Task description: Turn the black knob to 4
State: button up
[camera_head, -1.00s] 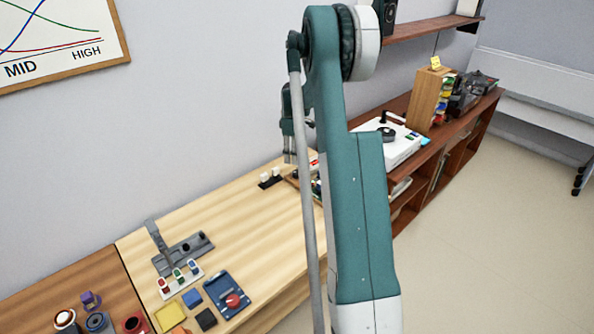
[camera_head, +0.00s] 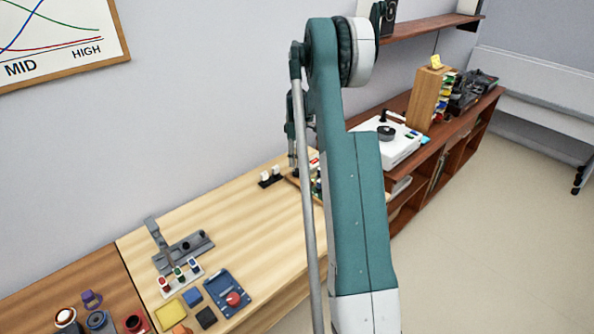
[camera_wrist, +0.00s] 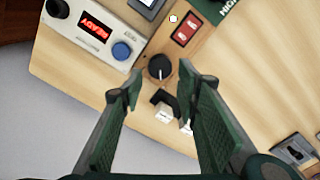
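The black knob (camera_wrist: 160,67) shows in the wrist view on the wooden board, round with a pale pointer line. Its scale numbers are too small to read. My gripper (camera_wrist: 157,78) is open, with its two fingers apart on either side of the view. The knob lies between and slightly beyond the fingertips in the picture, and I see no clear contact. In the head view my arm hides the knob, and the gripper is largely hidden too.
A white box with a red READY display (camera_wrist: 98,21) and a blue knob (camera_wrist: 121,50) stands beside the black knob. White-topped plugs (camera_wrist: 164,114) lie between my fingers. Several parts lie at the table's front left, including a blue tray (camera_head: 227,291).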

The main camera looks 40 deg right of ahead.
aim_at(297, 171)
jog(key=shift+f, duration=3.1)
jog(key=c, duration=0.6)
